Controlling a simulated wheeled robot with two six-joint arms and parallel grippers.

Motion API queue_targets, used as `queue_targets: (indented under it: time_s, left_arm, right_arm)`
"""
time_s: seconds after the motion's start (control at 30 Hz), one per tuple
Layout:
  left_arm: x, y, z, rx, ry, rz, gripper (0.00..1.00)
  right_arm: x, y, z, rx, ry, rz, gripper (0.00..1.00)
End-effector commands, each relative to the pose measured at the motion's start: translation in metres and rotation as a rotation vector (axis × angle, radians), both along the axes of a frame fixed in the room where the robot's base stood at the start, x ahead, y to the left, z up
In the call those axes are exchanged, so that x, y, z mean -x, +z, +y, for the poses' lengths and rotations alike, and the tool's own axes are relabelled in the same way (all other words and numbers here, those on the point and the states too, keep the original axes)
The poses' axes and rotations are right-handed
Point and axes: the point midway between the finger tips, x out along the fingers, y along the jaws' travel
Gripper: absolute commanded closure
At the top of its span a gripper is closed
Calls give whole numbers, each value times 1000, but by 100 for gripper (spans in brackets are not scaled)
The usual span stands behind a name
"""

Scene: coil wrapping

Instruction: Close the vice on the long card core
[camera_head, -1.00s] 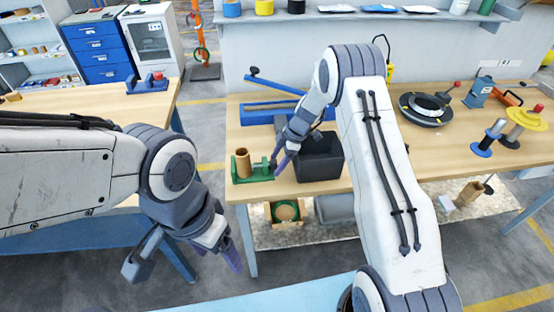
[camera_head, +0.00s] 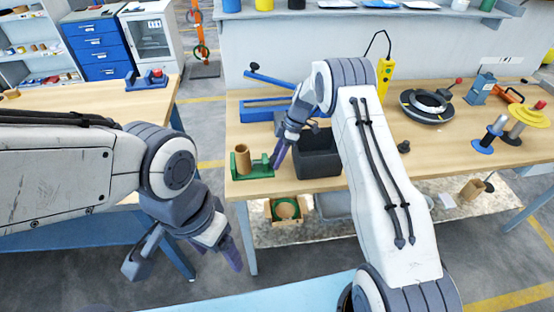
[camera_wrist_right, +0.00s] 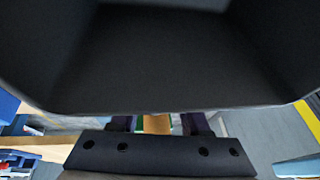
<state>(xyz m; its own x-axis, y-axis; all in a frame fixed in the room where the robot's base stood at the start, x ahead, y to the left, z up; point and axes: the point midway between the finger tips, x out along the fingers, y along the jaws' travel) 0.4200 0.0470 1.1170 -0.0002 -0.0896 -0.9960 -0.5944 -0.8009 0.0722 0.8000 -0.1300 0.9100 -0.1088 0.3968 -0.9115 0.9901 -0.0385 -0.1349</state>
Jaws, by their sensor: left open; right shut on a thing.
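The green vice (camera_head: 252,172) stands at the front left corner of the middle bench. The brown card core (camera_head: 243,159) stands upright in it. The vice's right-hand green part is close to the core; whether it touches is too small to tell. My right gripper (camera_head: 274,163) reaches down at the vice's right end and is shut on a part of it; the fingers hide the grip. In the right wrist view, brown (camera_wrist_right: 157,124) and a little green show between the fingers. My left gripper (camera_head: 185,262) is open and empty, low in front of the benches.
A black bin (camera_head: 318,165) stands right beside my right gripper and fills the upper right wrist view. A blue tool (camera_head: 262,110) lies behind it. A dark ring (camera_head: 428,106) and spools (camera_head: 527,117) are further right. The bench front between bin and spools is mostly clear.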

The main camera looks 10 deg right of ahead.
Motion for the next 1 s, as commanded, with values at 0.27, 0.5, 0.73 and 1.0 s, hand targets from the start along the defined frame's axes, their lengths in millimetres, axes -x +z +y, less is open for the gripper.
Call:
queue_targets:
  time_s: [0.27, 0.5, 0.73, 1.0]
  left_arm:
    - [0, -4, 0, 0, 0, 0, 24]
    - [0, -4, 0, 0, 0, 0, 24]
    - [0, -4, 0, 0, 0, 0, 24]
    - [0, -11, 0, 0, 0, 0, 24]
  right_arm:
    - [-1, 1, 0, 2, -1, 39, 100]
    - [-1, 2, -1, 2, -1, 38, 31]
    - [-1, 1, -1, 2, -1, 39, 24]
    - [-4, 13, -7, 2, -2, 36, 24]
